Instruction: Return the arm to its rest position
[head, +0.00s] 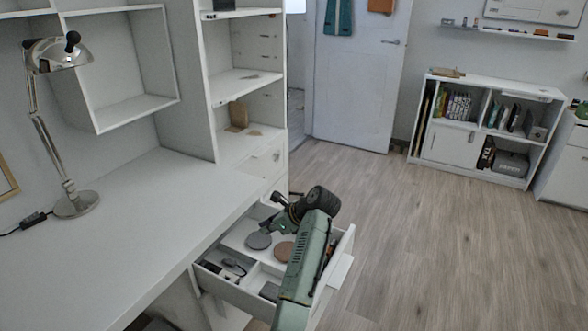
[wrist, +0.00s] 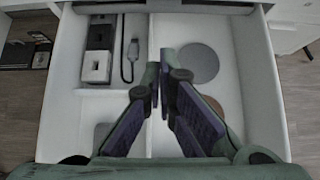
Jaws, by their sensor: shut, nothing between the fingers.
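My green arm reaches over the open white drawer (head: 347,243) under the desk, its dark wrist bent above the drawer. My gripper (head: 274,222) is over the drawer. In the wrist view my gripper (wrist: 160,76) has its purple-padded fingers together at the tips, with nothing between them. The drawer (wrist: 266,110) lies below, with a divider partly hidden by the fingers. A grey disc (head: 258,240) and a brown disc (head: 284,251) lie in the drawer. The grey disc (wrist: 198,63) shows beside the fingertips; the brown one is mostly hidden behind the gripper.
A small box (wrist: 96,67) and a cable (wrist: 130,55) lie in the drawer's left compartment. The white desk (head: 120,220) holds a metal lamp (head: 76,203). A tall shelf (head: 247,85) stands behind the drawer. Wooden floor (head: 430,230) to the right is clear.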

